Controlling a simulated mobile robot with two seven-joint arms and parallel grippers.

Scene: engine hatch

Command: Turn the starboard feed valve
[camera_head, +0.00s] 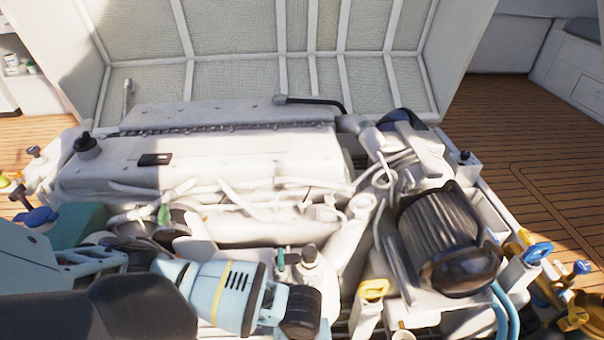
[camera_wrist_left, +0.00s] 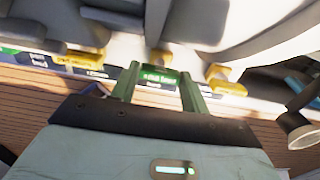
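In the left wrist view, my left gripper (camera_wrist_left: 159,74) has its two green fingers well apart, reaching toward a row of labelled valves. A green label (camera_wrist_left: 158,77) shows between the fingers; its small text is blurred. A yellow valve part shows just beyond this label, near the fingertips; I cannot tell whether they touch it. Another yellow handle (camera_wrist_left: 86,60) is to the left and one (camera_wrist_left: 226,82) to the right. In the head view I cannot make out the left fingertips. My right gripper is not in view.
In the head view, the white engine (camera_head: 220,155) fills the middle. A dark ribbed cylinder (camera_head: 440,228) stands at its right. Blue-handled valves (camera_head: 538,252) line the right edge, and another blue handle (camera_head: 36,216) is at the left. Wooden deck (camera_head: 530,120) lies beyond.

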